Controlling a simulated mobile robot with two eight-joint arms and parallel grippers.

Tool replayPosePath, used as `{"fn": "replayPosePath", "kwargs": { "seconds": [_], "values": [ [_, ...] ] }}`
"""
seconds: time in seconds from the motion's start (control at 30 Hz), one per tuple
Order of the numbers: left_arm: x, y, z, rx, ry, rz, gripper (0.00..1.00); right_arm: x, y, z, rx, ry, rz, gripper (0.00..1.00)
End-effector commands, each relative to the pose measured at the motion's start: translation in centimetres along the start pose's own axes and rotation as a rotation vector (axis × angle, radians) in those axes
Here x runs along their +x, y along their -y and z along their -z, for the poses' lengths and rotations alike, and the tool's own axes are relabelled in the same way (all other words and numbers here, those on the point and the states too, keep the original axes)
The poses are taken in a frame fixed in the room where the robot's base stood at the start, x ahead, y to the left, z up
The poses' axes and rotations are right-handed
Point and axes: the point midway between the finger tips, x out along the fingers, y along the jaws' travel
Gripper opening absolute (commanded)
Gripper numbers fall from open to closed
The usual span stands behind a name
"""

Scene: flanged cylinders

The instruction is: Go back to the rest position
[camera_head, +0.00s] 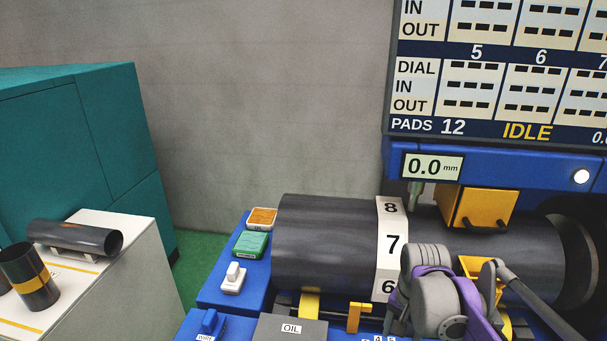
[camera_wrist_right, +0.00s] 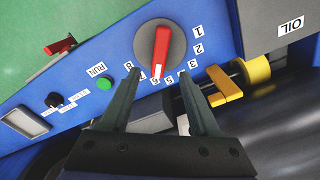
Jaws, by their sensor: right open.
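My right gripper (camera_wrist_right: 158,74) is open and empty in the right wrist view. Its two fingertips lie over the blue panel, on either side of the lower end of a red pointer knob (camera_wrist_right: 162,45). The knob's lower end is at the numeral 6; whether a finger touches it I cannot tell. In the head view my right arm (camera_head: 440,290), grey and purple, is at the lower right, in front of a large dark cylinder (camera_head: 325,245). Its fingertips are hidden there. My left gripper is not in view.
The cylinder has a white numbered band (camera_head: 392,240). A yellow block (camera_head: 478,208) sits above it, under a display board (camera_head: 500,70). At left, dark cylinders (camera_head: 75,238) rest on a white-topped stand (camera_head: 110,222). A green button (camera_wrist_right: 104,83) and yellow lever (camera_wrist_right: 225,84) flank the gripper.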

Motion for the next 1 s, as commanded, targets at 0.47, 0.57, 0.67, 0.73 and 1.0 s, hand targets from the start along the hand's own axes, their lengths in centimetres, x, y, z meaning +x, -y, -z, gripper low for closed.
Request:
{"fn": "replayPosePath", "kwargs": {
  "seconds": [0.47,0.57,0.67,0.73,1.0],
  "values": [
    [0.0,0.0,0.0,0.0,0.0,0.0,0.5,4.7,-4.9,-13.3,-0.645,-0.328,0.161,0.62],
    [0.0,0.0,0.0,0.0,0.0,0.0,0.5,5.8,-5.5,-14.7,-0.726,-0.376,0.173,0.62],
    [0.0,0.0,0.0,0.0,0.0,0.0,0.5,6.4,-5.9,-15.3,-0.769,-0.404,0.178,0.62],
    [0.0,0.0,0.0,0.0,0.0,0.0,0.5,6.6,-5.9,-15.5,-0.781,-0.411,0.18,0.62],
    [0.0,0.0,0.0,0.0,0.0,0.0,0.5,6.6,-5.9,-15.5,-0.783,-0.413,0.18,0.62]
  ]
}}
